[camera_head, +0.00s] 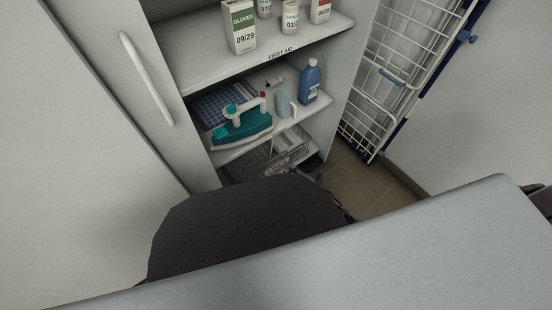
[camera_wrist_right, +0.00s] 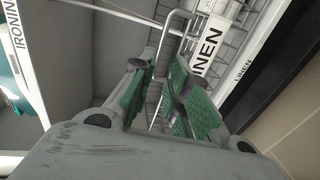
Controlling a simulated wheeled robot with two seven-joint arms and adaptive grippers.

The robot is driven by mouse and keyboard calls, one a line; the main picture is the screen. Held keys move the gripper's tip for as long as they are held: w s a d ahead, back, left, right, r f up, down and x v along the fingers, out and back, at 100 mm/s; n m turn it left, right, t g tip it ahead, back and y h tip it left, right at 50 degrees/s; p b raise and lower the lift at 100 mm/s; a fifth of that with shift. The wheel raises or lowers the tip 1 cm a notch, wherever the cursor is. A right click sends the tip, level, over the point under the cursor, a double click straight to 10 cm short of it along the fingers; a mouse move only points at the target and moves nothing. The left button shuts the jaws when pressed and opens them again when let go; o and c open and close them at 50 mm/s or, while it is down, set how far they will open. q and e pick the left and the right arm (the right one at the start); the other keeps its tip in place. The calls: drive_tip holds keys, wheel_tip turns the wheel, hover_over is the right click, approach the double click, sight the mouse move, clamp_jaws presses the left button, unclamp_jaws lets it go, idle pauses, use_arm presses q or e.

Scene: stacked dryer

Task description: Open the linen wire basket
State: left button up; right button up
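The linen wire basket (camera_head: 287,149) is on the lowest level of the white cabinet, mostly hidden in the head view behind the iron shelf and my dark arm. In the right wrist view its wire front (camera_wrist_right: 222,30) carries a white LINEN label (camera_wrist_right: 209,45), and a wire loop handle (camera_wrist_right: 178,16) sticks out. My right gripper (camera_wrist_right: 160,68) has green-padded fingers apart, with the handle's wire running down between their tips; I cannot tell whether they touch it. In the head view this gripper (camera_head: 318,177) is mostly hidden by my arm. My left gripper is not in view.
Above the basket, a shelf holds a teal iron (camera_head: 240,127), a cup (camera_head: 286,104) and a blue bottle (camera_head: 310,82). A FIRST AID shelf (camera_head: 260,60) is higher. A cabinet door (camera_head: 100,130) stands at left, and a wire rack (camera_head: 385,80) at right above bare floor (camera_head: 372,190).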

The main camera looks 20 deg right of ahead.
drive_tip(key=shift+b+x, duration=2.35)
drive_tip(key=shift+x, duration=3.05)
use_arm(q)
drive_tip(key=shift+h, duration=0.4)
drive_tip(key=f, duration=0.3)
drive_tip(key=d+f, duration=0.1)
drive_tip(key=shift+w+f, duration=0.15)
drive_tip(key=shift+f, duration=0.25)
use_arm(e)
drive_tip(key=shift+w+a+f, duration=0.1)
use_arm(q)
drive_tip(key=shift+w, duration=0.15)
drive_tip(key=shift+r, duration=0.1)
use_arm(e)
clamp_jaws()
